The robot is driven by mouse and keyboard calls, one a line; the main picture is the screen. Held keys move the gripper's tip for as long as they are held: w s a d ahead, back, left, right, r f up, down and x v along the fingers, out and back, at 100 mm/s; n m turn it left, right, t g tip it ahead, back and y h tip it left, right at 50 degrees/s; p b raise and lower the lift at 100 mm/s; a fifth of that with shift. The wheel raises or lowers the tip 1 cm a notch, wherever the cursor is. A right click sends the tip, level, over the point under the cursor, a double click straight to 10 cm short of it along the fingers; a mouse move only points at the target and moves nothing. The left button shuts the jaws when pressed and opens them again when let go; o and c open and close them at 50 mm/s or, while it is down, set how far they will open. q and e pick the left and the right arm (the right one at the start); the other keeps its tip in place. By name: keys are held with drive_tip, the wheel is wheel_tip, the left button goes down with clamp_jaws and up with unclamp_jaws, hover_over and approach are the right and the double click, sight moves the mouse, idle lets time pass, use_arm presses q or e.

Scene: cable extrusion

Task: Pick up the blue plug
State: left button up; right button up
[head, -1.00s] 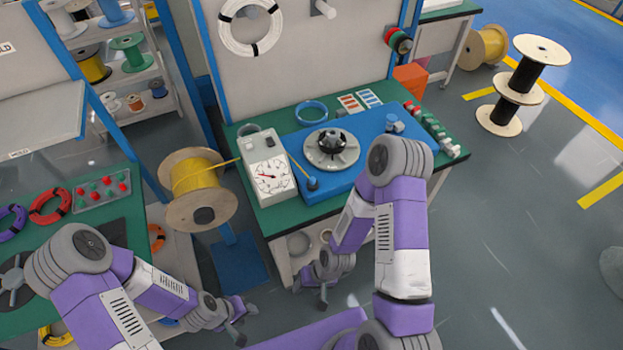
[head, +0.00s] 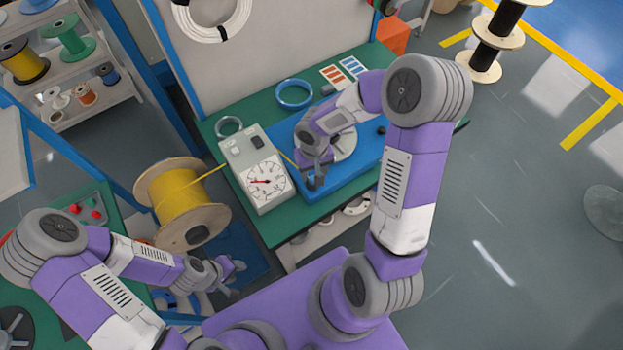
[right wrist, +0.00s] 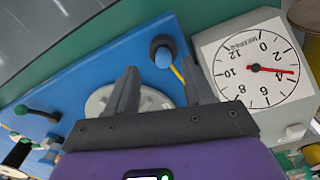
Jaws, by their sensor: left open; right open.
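The blue plug (right wrist: 163,57) sits in a dark round fitting on the blue platform (right wrist: 95,65), with a yellow cable running from it. In the right wrist view it appears between and just beyond the fingertips of my right gripper (right wrist: 160,68), which is open and empty. In the head view my right gripper (head: 316,180) is low over the platform's front left part, and the plug is mostly hidden behind it. Contact cannot be told. My left gripper (head: 236,278) is open and empty, in front of the yellow cable spool (head: 185,200).
A white dial gauge box (head: 265,182) stands close left of my right gripper. A grey round disc (right wrist: 150,98) lies on the platform. A blue ring (head: 294,94) and cards (head: 343,70) lie behind on the green table (head: 225,103).

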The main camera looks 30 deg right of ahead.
sight(312, 178)
drive_tip(key=f, duration=0.4)
drive_tip(key=shift+w+a+b, duration=0.15)
drive_tip(key=shift+a+b, duration=0.05)
drive_tip(key=shift+b, duration=0.15)
clamp_jaws()
